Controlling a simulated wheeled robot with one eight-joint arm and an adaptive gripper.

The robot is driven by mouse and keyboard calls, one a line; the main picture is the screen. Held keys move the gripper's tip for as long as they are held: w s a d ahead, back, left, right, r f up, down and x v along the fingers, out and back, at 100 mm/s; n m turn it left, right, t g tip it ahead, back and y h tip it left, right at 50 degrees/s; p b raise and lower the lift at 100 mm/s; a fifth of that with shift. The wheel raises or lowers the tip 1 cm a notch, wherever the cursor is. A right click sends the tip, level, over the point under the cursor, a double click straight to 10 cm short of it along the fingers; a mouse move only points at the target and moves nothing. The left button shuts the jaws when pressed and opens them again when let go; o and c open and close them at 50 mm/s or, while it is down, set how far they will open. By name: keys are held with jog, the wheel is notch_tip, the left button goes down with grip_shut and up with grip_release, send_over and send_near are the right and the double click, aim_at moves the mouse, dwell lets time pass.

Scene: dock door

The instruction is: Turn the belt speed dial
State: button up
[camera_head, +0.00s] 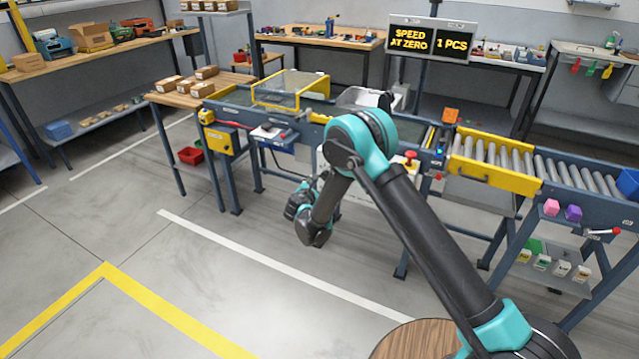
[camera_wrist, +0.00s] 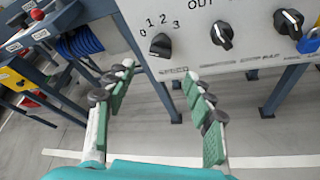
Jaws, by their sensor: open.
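A black dial (camera_wrist: 161,45) with a printed scale of 0, 1, 2 and 3 is on a light grey control panel (camera_wrist: 185,62) at the top of the wrist view. Its name label is not in view. My gripper (camera_wrist: 158,75) is open and empty, its two green-padded fingers spread. In the picture the fingertips are just below this dial, with no visible contact. In the head view my arm hides most of the panel, and the dial cannot be made out. A sign (camera_head: 432,41) reads "SPEED AT ZERO" and "1 PCS".
Two more black knobs (camera_wrist: 222,36) (camera_wrist: 289,22) sit right of the scaled dial, with a blue padlock (camera_wrist: 308,41) at the edge. A red button (camera_head: 409,155) is by the conveyor. Floor left is clear.

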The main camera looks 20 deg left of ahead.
jog(key=shift+v, duration=1.1)
jog(key=w+d+r+m+g+h, duration=0.1)
jog(key=d+r+m, duration=0.3)
jog(key=d, duration=0.7)
jog(key=w+d+r+m+g+h, duration=0.15)
jog(key=d+r+m, duration=0.25)
jog(key=d, duration=0.6)
jog(key=d+r+m+g+h, duration=0.15)
jog(key=d+r+m, duration=0.3)
jog(key=d, duration=0.65)
jog(key=s+d+r+m+g, duration=0.1)
jog(key=s+d+m+g, duration=0.1)
jog(key=s+d+m, duration=0.5)
jog(key=s+d+r+m+g, duration=0.2)
jog(key=s+d+m, duration=0.2)
jog(key=s+d, duration=0.7)
jog(key=s+d+f+m+y, duration=0.1)
jog(key=s+d+m, duration=0.2)
jog(key=s, duration=0.4)
jog(key=s+d+f+m+g+y, duration=0.1)
jog(key=s+d+f+m, duration=0.1)
jog(key=s+d+m, duration=0.2)
jog(key=s, duration=0.3)
jog(key=shift+d+m+g, duration=0.2)
jog(key=shift+m+g, duration=0.1)
jog(key=shift+m, duration=0.05)
